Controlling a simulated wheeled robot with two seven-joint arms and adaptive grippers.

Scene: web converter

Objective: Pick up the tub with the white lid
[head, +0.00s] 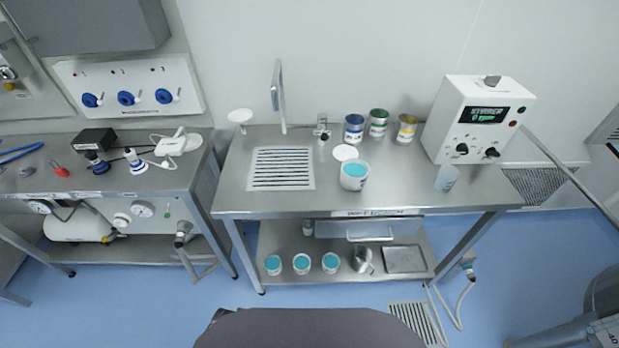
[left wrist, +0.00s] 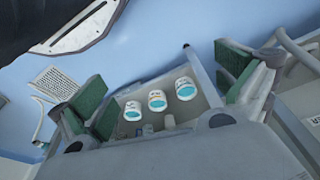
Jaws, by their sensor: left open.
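On the steel worktable in the head view stands a white tub (head: 353,183) with a teal top face. A white round lid (head: 345,152) shows right behind it; I cannot tell whether it touches the tub. Three similar white tubs with teal tops stand on the lower shelf: left (head: 273,265), middle (head: 302,264) and right (head: 331,263). White tubs with teal also show between the fingers in the left wrist view (left wrist: 157,101). My left gripper (left wrist: 163,85) is open and empty, its green-padded fingers wide apart, with the tubs farther off. My right gripper is not in view.
Blue (head: 354,128), green (head: 378,123) and yellow (head: 406,128) labelled cans stand at the table's back, left of a white instrument box (head: 478,118). A clear beaker (head: 446,178) stands near the front right. A metal jug (head: 363,260) and tray (head: 405,259) share the lower shelf.

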